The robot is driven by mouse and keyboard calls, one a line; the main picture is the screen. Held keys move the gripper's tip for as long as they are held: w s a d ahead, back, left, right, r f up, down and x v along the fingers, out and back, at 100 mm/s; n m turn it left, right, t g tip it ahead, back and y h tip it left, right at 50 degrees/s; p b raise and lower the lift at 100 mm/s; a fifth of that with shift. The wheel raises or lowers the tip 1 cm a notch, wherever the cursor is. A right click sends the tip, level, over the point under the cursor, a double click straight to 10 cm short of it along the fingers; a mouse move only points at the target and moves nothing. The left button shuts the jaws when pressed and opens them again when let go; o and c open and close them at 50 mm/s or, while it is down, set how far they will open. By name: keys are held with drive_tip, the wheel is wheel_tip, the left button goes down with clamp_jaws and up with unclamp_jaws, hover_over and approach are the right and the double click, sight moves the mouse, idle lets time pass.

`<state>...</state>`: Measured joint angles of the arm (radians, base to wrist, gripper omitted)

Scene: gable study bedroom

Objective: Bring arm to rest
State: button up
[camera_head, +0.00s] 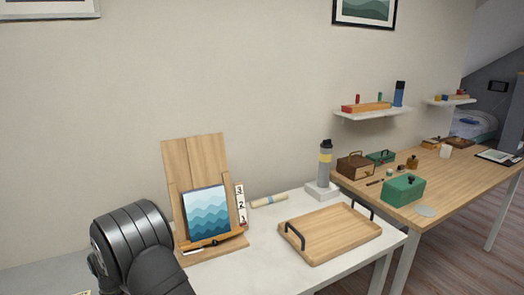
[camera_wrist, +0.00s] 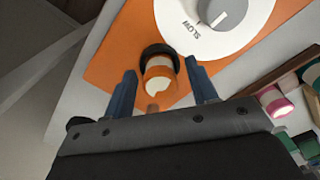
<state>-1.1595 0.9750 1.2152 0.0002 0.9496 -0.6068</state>
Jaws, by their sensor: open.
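My gripper (camera_wrist: 160,68) shows in the wrist view with its two blue fingers spread wide apart. An orange object with a pale face and a dark ring (camera_wrist: 159,75) lies in view between the fingers, with gaps on both sides. Whether it is at finger height or lower, I cannot tell. My black arm fills the lower left of the head view; my gripper is out of sight there.
The wrist view shows an orange board (camera_wrist: 120,45) with a white dial plate (camera_wrist: 180,32), and a pink-and-white object (camera_wrist: 277,101) at right. The head view shows a wooden easel stand (camera_head: 190,155), a handled tray (camera_head: 330,232), a bottle (camera_head: 325,165) and a wooden desk (camera_head: 450,185).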

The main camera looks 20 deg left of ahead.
wheel_tip(320, 180, up, 4)
drive_tip(key=w+d+r, duration=0.6)
drive_tip(key=d+r, duration=0.1)
drive_tip(key=d, duration=0.2)
drive_tip(key=s+a+f, duration=0.2)
drive_tip(key=s+a, duration=0.4)
drive_tip(key=s+a+f, duration=0.3)
drive_tip(key=s+a, duration=0.3)
drive_tip(key=a, duration=0.1)
drive_tip(key=s+a+f, duration=0.2)
drive_tip(key=s+a, duration=0.3)
drive_tip(key=a, duration=0.2)
drive_tip(key=shift+s+f, duration=0.2)
drive_tip(key=shift+s, duration=0.2)
drive_tip(key=f, duration=0.1)
drive_tip(key=s+a+f, duration=0.1)
drive_tip(key=f, duration=0.1)
drive_tip(key=shift+s+a, duration=0.15)
drive_tip(key=shift+s, duration=0.1)
drive_tip(key=shift+f, duration=0.75)
